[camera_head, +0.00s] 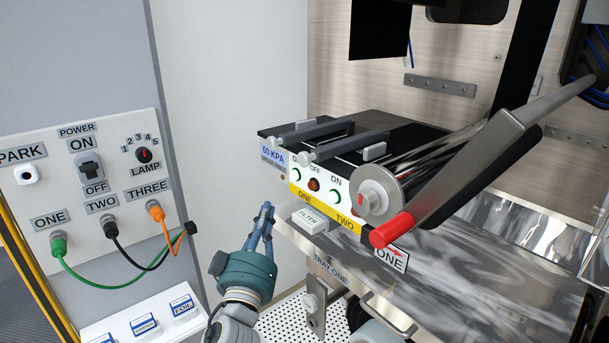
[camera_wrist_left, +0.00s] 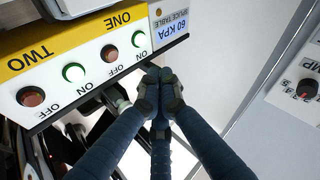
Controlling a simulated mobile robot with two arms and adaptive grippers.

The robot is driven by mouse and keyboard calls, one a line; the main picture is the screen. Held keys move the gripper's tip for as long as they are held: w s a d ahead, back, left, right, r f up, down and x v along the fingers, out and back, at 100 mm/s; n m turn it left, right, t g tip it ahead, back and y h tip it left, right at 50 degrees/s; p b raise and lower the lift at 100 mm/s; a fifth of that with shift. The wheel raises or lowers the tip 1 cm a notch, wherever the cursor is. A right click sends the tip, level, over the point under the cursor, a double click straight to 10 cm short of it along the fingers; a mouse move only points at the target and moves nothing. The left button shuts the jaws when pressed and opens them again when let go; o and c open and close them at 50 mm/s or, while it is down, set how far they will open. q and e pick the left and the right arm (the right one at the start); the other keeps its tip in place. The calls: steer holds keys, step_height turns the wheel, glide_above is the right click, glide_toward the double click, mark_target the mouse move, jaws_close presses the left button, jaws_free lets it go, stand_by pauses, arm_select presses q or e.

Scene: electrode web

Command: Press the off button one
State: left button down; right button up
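The splice table's control panel (camera_head: 322,196) has a yellow strip marked ONE and TWO. The red-brown OFF button of ONE (camera_head: 314,184) sits right of its green ON button (camera_head: 297,174). In the left wrist view the panel appears upside down, with this OFF button (camera_wrist_left: 109,52) beside the green ON button (camera_wrist_left: 138,39). My left gripper (camera_head: 266,212) points upward, below and left of the panel. Its blue fingers (camera_wrist_left: 160,78) are drawn together and empty, apart from the button. My right gripper is not in view.
A green ON button (camera_head: 334,196) and an OFF button (camera_wrist_left: 30,97) belong to TWO. A FILTER block (camera_head: 310,221) sits below the panel. A cable-fitted power panel (camera_head: 85,190) is at left.

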mark_target(312, 185)
arm_select(q)
steer(key=w+d+r+b, duration=0.2)
steer(key=w+d+b, duration=0.2)
steer(key=d, duration=0.3)
steer(key=shift+w, duration=0.55)
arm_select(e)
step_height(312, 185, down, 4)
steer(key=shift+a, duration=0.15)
arm_select(q)
steer(key=shift+d, duration=0.1)
stand_by(1.1)
steer(key=shift+w+d+b, duration=0.25)
steer(key=shift+d+b, duration=0.15)
steer(key=shift+b, duration=0.15)
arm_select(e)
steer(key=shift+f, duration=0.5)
